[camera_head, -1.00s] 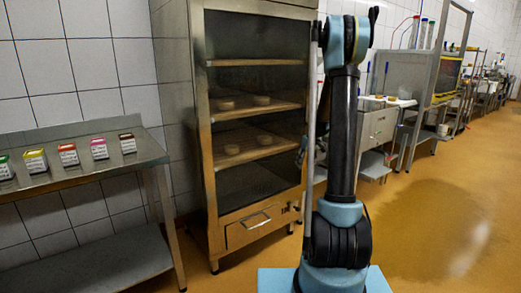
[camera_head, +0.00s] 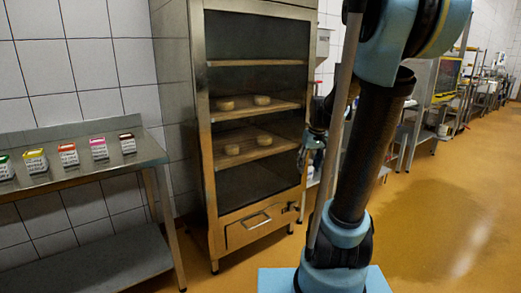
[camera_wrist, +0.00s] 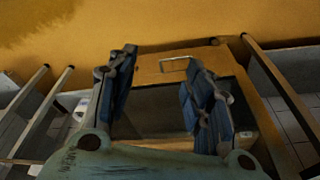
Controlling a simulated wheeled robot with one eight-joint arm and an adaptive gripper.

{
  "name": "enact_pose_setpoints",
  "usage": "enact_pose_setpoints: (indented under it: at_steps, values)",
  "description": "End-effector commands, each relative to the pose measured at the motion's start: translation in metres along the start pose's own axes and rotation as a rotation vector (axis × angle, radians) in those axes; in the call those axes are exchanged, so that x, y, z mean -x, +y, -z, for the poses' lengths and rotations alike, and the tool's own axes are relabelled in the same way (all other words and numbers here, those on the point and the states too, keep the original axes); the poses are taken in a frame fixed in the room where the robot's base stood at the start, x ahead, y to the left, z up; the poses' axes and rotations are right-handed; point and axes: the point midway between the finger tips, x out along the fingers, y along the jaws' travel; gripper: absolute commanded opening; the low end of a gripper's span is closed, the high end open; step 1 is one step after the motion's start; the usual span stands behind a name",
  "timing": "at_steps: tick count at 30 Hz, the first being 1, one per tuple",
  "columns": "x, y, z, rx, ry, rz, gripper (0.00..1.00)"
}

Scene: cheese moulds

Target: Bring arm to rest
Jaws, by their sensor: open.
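My arm (camera_head: 362,150) stands on its blue base plate in the head view, its dark main link tilted to the right and its upper joint near the top edge. My gripper (camera_wrist: 163,95) shows in the wrist view with its two dark blue fingers spread apart and nothing between them. In the head view it is small and partly hidden at the right side of the steel cabinet (camera_head: 205,150), and its fingertips are hard to make out. The cabinet's drawer handle (camera_wrist: 175,60) shows beyond the fingers in the wrist view.
Several small round cheeses, one of them (camera_head: 225,104), lie on the cabinet's wooden shelves. A steel table (camera_head: 90,170) at the left bears several colour-topped boxes, one of them pink-topped (camera_head: 99,148). Benches and equipment line the right wall. The orange floor (camera_head: 440,220) at right is clear.

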Motion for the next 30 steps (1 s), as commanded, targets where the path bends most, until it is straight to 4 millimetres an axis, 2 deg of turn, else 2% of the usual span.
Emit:
enact_pose_setpoints:
  at_steps: [1, 11, 21, 27, 30]
  values:
    - [0.003, -0.005, -0.014, -0.008, -0.002, -0.003, 0.47]
    - [0.011, -0.025, -0.095, -0.071, -0.017, -0.026, 0.47]
    - [-0.002, -0.041, -0.175, -0.134, -0.029, -0.052, 0.47]
    - [-0.015, -0.046, -0.211, -0.166, -0.034, -0.066, 0.47]
    - [-0.019, -0.048, -0.222, -0.177, -0.035, -0.07, 0.47]
